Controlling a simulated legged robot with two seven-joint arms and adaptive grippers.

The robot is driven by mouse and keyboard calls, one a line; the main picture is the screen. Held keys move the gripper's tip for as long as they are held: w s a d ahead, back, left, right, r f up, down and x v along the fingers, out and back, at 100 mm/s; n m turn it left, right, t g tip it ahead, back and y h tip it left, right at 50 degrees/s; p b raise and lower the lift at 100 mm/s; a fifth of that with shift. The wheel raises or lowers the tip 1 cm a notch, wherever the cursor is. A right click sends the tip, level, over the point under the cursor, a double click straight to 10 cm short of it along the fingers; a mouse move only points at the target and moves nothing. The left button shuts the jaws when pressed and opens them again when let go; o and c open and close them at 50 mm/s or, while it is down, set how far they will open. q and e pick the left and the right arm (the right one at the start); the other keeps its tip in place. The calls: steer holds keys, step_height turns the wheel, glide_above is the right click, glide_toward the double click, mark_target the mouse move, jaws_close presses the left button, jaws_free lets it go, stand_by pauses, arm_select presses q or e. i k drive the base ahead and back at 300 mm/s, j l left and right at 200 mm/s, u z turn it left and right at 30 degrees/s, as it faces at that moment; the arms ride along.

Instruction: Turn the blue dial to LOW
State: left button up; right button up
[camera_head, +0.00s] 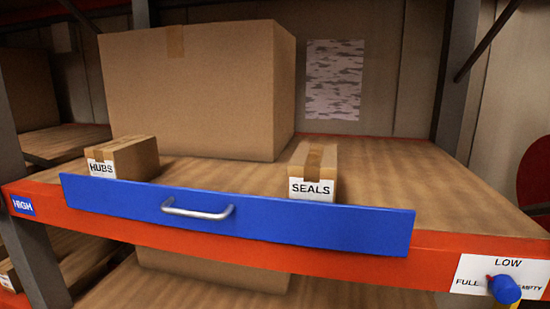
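The blue dial (504,289) is at the bottom right, on the front of the orange shelf beam. Behind it is a white label plate (467,273) marked LOW at the top, FULL at the left and what looks like EMPTY at the right. A small red mark (490,279) shows at the dial's upper left, on the FULL side. The dial's knob covers part of the plate. Neither of my grippers shows in the head view.
A blue drawer front (130,199) with a silver handle (198,210) spans the orange beam (440,246). Small boxes labelled HUBS (138,159) and SEALS (315,170) and a large carton (195,90) stand on the wooden shelf. Its right part is clear. Grey uprights flank the shelf.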

mark_target(504, 289)
steer(key=k+l+z, duration=0.2)
steer(key=z, duration=0.3)
steer(key=k+l+z, duration=0.15)
steer(key=l+z, duration=0.15)
steer(key=z, duration=0.2)
